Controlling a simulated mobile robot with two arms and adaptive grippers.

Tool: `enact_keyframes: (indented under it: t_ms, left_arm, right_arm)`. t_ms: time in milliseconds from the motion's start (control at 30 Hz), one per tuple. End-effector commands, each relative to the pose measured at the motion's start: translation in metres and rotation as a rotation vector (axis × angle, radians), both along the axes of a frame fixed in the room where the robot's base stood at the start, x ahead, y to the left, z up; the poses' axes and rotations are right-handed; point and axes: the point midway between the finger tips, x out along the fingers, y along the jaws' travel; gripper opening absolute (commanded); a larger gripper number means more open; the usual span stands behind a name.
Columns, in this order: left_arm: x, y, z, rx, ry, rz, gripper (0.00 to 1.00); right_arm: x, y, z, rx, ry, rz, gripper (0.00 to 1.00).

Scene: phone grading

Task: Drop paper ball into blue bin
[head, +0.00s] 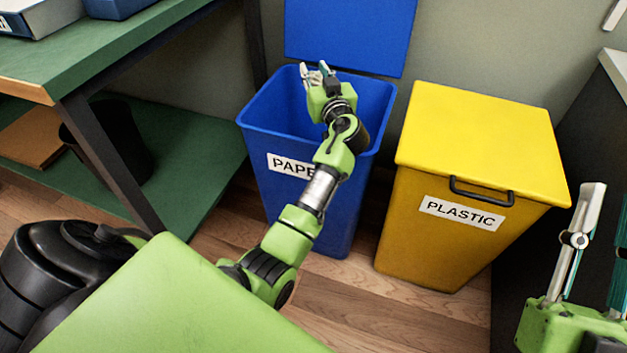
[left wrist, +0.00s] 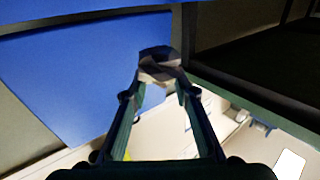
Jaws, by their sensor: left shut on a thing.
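The blue bin (head: 262,118), labelled PAPER, stands on the floor with its lid (head: 350,35) raised against the wall. My left gripper (head: 318,74) is over the bin's opening, toward the back. It is shut on the crumpled greyish-white paper ball (left wrist: 160,66), which shows between the fingertips in the left wrist view. In the head view the ball is mostly hidden by the fingers. A large blue panel, probably the lid, shows at left in the left wrist view (left wrist: 75,75). My right gripper (head: 608,200) is at the right edge, partly cut off, with its fingers apart and nothing seen between them.
A yellow bin (head: 480,140) labelled PLASTIC stands shut, right of the blue bin. A green-topped table (head: 110,50) with a lower shelf (head: 195,165) is at left; a black container (head: 120,140) stands on that shelf. Wooden floor (head: 345,290) lies in front.

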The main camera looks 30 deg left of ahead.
Motion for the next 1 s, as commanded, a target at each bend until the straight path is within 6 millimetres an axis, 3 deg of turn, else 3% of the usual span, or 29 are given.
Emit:
enact_keyframes:
  t_ms: [467,500,567,867,1000]
  left_arm:
    - [-0.0001,0.0001,-0.0043,0.0,0.0,0.0,0.19]
    - [-0.0001,0.0001,-0.0043,0.0,0.0,0.0,0.34]
    - [-0.0001,0.0001,-0.0043,0.0,0.0,0.0,0.46]
    - [0.0,0.0,-0.004,-0.001,-0.001,0.0,0.46]
    - [0.0002,-0.0002,0.0052,-0.003,-0.004,0.0,0.46]
  right_arm:
    - [-0.0078,-0.001,0.0081,0.015,-0.051,0.003,0.25]
    - [-0.0077,-0.0011,0.008,0.015,-0.05,0.003,0.25]
    - [-0.0077,-0.0011,0.008,0.015,-0.05,0.003,0.25]
    - [-0.0076,-0.0011,0.0077,0.015,-0.049,0.003,0.25]
    - [-0.0077,-0.0009,0.0077,0.016,-0.049,0.004,0.25]
